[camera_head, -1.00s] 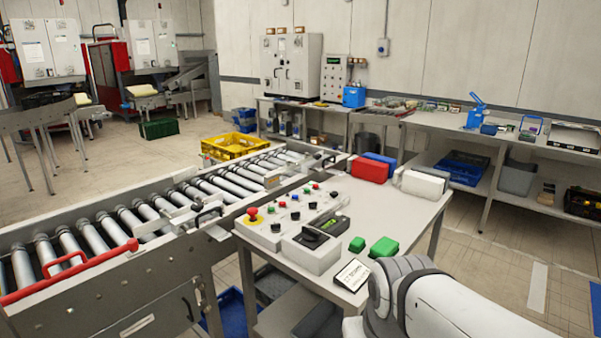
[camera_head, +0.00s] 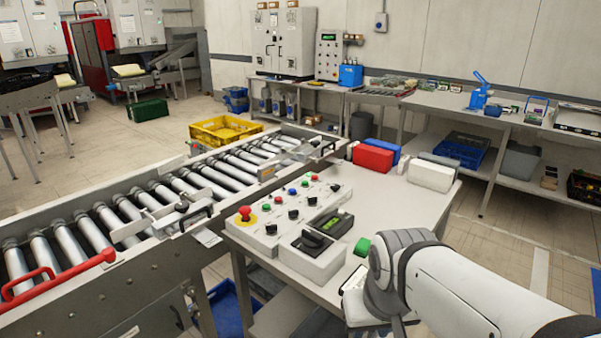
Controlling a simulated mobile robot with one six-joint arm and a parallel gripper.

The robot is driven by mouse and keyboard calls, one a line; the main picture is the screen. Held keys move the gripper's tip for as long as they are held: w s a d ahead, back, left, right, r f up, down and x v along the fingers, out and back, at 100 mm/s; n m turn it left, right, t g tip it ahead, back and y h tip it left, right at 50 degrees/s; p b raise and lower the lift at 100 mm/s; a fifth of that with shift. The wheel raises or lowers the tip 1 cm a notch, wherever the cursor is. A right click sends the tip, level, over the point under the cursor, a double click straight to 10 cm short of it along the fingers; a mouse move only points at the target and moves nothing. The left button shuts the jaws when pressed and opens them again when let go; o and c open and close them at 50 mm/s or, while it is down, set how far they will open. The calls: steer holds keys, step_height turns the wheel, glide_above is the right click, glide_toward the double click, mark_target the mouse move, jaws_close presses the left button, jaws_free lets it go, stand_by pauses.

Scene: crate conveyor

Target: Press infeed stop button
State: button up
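A grey control panel (camera_head: 325,195) lies on the white table beside the roller conveyor. It carries a red mushroom button on a yellow base (camera_head: 245,215) at its left end. A separate box with a black rotary switch (camera_head: 312,241) sits in front of the panel. My white and grey arm reaches in from the lower right. My gripper is not visible.
The roller conveyor (camera_head: 130,222) with a red handle (camera_head: 60,280) runs along the left. A yellow crate (camera_head: 225,131) stands behind the conveyor.

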jaws_close()
stand_by(1.4)
